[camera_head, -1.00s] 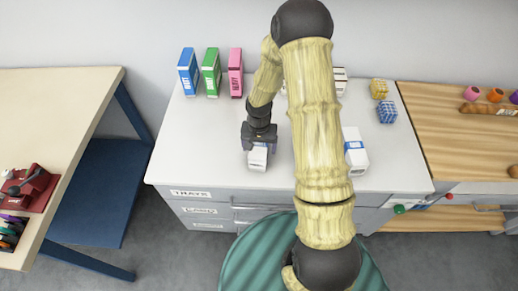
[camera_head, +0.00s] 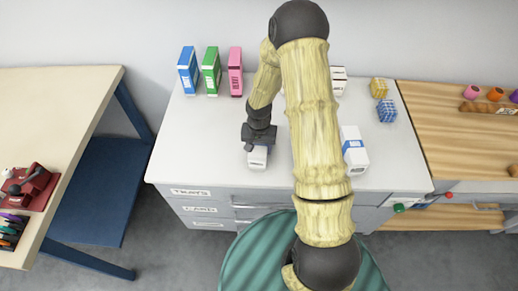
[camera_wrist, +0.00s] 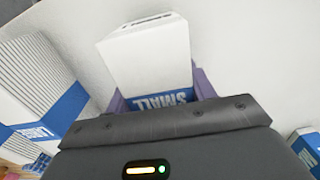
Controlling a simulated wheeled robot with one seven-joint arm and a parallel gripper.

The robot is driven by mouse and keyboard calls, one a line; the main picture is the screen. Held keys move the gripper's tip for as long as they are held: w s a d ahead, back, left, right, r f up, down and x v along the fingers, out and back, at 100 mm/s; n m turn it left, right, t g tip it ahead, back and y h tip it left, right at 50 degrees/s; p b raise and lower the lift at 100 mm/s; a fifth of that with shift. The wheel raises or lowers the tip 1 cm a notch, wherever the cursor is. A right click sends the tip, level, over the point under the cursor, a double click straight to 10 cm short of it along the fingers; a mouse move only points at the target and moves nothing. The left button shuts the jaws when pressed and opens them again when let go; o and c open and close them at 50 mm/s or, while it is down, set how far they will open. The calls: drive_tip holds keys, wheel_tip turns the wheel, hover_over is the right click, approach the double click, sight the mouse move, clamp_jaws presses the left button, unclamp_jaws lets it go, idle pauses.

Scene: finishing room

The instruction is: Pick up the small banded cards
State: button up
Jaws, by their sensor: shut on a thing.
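The small banded cards (camera_wrist: 149,60) are a white stack with a blue band that reads "SMALL" in the wrist view. They also show in the head view (camera_head: 257,158), at the front left part of the white counter. My gripper (camera_wrist: 160,95) is shut on them, with its purple fingers on both sides of the blue band. In the head view my gripper (camera_head: 258,146) is above the stack and hides its back part. I cannot tell whether the stack touches the counter.
A larger white stack with a blue band (camera_head: 354,152) lies to the right on the counter (camera_head: 220,130). Blue (camera_head: 188,71), green (camera_head: 211,71) and pink (camera_head: 235,72) boxes stand at the back left. Wrapped cubes (camera_head: 387,110) sit at the back right. Counter left of my gripper is clear.

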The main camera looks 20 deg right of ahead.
drive_tip(key=shift+r, duration=0.15)
wheel_tip(320, 180, up, 10)
drive_tip(key=shift+f+b, duration=0.15)
drive_tip(key=shift+b, duration=0.2)
drive_tip(key=shift+w, duration=0.15)
idle(0.5)
